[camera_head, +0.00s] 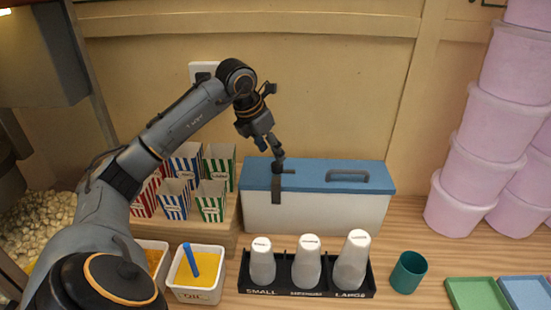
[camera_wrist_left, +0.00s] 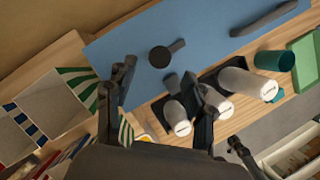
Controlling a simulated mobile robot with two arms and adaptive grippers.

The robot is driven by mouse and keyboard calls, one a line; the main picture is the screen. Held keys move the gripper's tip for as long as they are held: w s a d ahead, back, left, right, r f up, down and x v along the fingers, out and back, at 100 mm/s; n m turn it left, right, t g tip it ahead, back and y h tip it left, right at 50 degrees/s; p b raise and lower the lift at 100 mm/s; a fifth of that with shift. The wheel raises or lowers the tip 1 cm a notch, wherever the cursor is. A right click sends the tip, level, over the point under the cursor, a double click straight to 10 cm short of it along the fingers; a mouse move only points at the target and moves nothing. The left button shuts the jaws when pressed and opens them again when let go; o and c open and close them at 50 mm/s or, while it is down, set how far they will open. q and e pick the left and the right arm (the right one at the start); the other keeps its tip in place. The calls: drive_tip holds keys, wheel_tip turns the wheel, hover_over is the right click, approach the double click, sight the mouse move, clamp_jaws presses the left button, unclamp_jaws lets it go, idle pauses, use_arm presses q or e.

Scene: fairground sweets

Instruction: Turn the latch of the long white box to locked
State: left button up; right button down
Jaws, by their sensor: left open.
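The long white box (camera_head: 330,212) stands against the back wall with a blue lid (camera_head: 318,177). Its dark latch (camera_head: 277,168) is a round knob with a short lever, at the left part of the lid. In the head view the lever points right, along the lid. The latch also shows in the left wrist view (camera_wrist_left: 162,56). A dark plate (camera_head: 276,190) hangs over the box's front edge below the knob. My left gripper (camera_head: 271,148) is open and empty just above the latch; I cannot tell whether it touches. My right gripper is out of view.
A dark lid handle (camera_head: 347,175) sits right of the latch. Striped popcorn cartons (camera_head: 211,200) stand close on the left. White cups in a black rack (camera_head: 307,284), a teal cup (camera_head: 408,272) and a tub with a blue stick (camera_head: 195,291) stand in front. Pink tubs (camera_head: 497,120) are stacked right.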

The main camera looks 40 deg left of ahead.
sight(277, 164)
use_arm(q)
drive_tip(key=p+x, duration=0.1)
drive_tip(key=x, duration=0.3)
drive_tip(key=shift+w+f, duration=0.2)
drive_tip(key=shift+f, duration=0.4)
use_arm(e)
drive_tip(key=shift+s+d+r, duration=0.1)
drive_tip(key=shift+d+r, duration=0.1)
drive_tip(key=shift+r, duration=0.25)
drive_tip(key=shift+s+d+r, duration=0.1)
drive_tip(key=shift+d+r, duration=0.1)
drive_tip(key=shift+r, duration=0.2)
use_arm(q)
clamp_jaws()
